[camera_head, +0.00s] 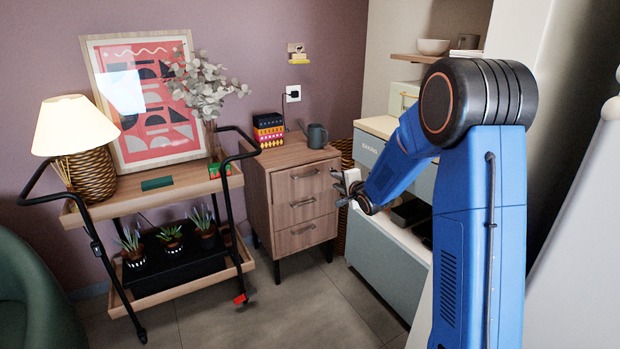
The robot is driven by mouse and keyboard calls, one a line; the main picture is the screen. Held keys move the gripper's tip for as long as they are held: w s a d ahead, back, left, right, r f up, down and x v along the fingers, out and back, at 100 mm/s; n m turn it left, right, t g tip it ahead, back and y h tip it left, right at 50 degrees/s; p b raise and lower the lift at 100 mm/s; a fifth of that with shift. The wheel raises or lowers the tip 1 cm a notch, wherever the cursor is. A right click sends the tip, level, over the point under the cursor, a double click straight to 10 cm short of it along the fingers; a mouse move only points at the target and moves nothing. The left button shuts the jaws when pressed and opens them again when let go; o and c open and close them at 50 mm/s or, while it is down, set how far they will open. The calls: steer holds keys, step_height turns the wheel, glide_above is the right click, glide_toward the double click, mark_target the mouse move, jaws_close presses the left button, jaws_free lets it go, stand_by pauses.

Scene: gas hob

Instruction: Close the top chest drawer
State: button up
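The wooden chest (260,205) stands against the wall in the middle of the view, on dark legs, with three drawers stacked in its front. The top drawer (306,180) has a dark handle and looks flush, or nearly flush, with the drawers below; I cannot tell whether a small gap remains. My gripper (343,188) is just right of the top drawer's front, at about its height. Its fingers are small here and partly hidden by its own body, so their opening is unclear. I cannot tell whether it touches the drawer.
A dark mug (317,136) and stacked colourful boxes (268,130) stand on the chest. A black-framed trolley (170,187) with a lamp (75,128) and plants is at left. A grey-blue cabinet (378,262) stands close at right. Floor (300,290) before the chest is clear.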

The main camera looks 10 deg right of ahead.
steer(key=s+a+y, duration=0.2)
glide_toward(308, 175)
steer(key=shift+n, duration=0.3)
steer(key=x, duration=0.8)
steer(key=shift+w+f, duration=0.1)
steer(key=shift+w, duration=0.15)
steer(key=shift+c, duration=0.3)
jaws_close()
stand_by(0.8)
